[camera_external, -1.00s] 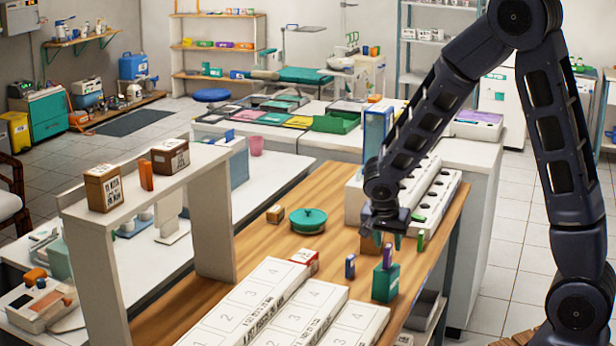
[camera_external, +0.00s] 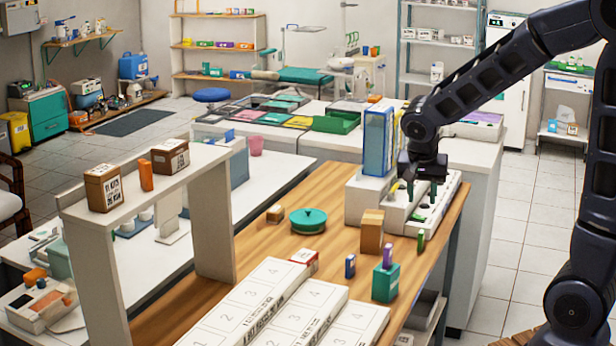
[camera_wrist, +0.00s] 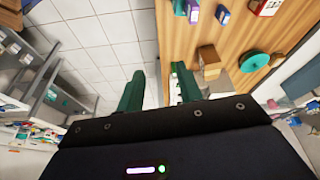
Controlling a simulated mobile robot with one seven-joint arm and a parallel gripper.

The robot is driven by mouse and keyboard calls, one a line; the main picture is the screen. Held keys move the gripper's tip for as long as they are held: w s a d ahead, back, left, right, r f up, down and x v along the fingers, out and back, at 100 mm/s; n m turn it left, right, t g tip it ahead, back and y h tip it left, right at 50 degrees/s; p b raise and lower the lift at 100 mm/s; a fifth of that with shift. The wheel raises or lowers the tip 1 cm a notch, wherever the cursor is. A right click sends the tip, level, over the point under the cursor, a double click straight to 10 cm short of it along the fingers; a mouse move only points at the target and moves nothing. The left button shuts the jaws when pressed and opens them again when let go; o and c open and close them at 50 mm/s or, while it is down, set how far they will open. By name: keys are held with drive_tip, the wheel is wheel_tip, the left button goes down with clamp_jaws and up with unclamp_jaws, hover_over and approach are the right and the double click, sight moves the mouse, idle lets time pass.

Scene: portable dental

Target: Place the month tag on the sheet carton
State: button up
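My gripper (camera_external: 421,190) is open over the white slotted rack at the back right of the wooden table. Its two teal fingers stand wide apart in the wrist view (camera_wrist: 158,92), and I see nothing held between them. A small upright green tag (camera_external: 420,241) stands near the table's right edge, in front of the rack; a bright green piece also shows beside the right finger in the wrist view (camera_wrist: 179,68). A plain brown carton (camera_external: 372,232) stands left of the green tag. I cannot tell which piece is the month tag or which box is the sheet carton.
A teal lidded dish (camera_external: 308,220) and numbered white trays (camera_external: 265,298) occupy the table. Labelled brown boxes (camera_external: 103,188) sit on a raised white shelf (camera_external: 212,235).

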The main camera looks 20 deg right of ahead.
drive_tip(key=s+d+r+n, duration=0.2)
drive_tip(key=s+d+r, duration=0.1)
drive_tip(key=s, duration=0.3)
drive_tip(key=s+d+r+n+t+y, duration=0.1)
drive_tip(key=s+d+r+n, duration=0.2)
drive_tip(key=s, duration=0.4)
drive_tip(key=s+d+r+n+y, duration=0.1)
drive_tip(key=s+d+r+n, duration=0.1)
drive_tip(key=s+d+r, duration=0.3)
drive_tip(key=shift+s+d+t, duration=0.3)
drive_tip(key=shift+s+d, duration=0.55)
